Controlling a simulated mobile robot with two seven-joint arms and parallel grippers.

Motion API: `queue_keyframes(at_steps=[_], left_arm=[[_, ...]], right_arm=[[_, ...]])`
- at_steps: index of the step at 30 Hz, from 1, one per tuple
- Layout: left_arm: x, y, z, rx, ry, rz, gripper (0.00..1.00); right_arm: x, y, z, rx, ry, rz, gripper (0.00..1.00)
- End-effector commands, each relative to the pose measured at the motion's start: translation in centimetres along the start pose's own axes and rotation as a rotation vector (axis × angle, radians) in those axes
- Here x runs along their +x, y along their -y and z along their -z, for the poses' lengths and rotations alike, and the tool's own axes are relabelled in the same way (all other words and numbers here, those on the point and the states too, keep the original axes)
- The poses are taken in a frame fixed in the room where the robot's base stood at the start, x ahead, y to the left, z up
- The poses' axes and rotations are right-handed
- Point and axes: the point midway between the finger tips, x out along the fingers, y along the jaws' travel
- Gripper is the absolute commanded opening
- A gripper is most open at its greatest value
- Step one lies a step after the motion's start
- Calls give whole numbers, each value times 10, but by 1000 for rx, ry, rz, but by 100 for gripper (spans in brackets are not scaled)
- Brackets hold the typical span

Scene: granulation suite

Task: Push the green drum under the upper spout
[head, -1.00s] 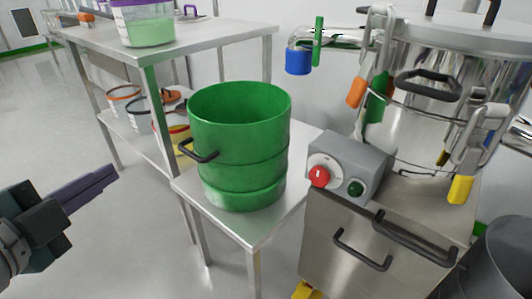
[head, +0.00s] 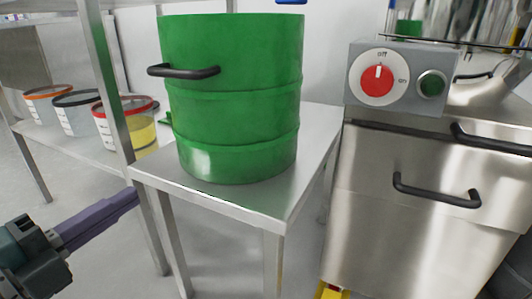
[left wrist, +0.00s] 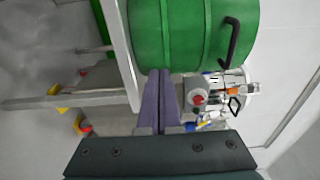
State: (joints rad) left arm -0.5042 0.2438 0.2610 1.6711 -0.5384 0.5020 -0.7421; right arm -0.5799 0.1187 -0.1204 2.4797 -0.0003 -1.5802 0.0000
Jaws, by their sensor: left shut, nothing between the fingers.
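The green drum (head: 235,110) stands upright on a small steel table (head: 300,190), its dark handle facing me. It also shows, turned sideways, at the top of the left wrist view (left wrist: 190,38). My left gripper (head: 132,196) is shut and empty, left of the table's front corner in the head view. In the left wrist view its purple fingers (left wrist: 162,75) lie together and point towards the drum; I cannot tell whether they touch it. Only a blue piece (head: 290,2) at the head view's top edge shows of the spout area. My right gripper is not in view.
A steel machine with a control box (head: 398,75), red knob and green button stands right of the table. A shelf rack at the left holds several tubs (head: 75,112). A rack post (head: 100,80) rises close to the drum's left. Floor is clear at lower left.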

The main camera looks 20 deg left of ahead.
Motion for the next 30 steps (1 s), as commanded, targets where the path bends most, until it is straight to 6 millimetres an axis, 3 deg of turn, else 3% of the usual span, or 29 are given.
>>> queue_keyframes(at_steps=[9, 15, 21, 30], left_arm=[[68, -2, 0, 5, -1, 5, 0], [103, -2, 0, 3, -1, 3, 0], [120, -1, -1, 1, 1, 0, 0], [123, 0, 0, -1, 1, -1, 0]], right_arm=[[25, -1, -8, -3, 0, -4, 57], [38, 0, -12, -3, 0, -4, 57], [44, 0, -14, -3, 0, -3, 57], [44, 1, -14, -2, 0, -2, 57]])
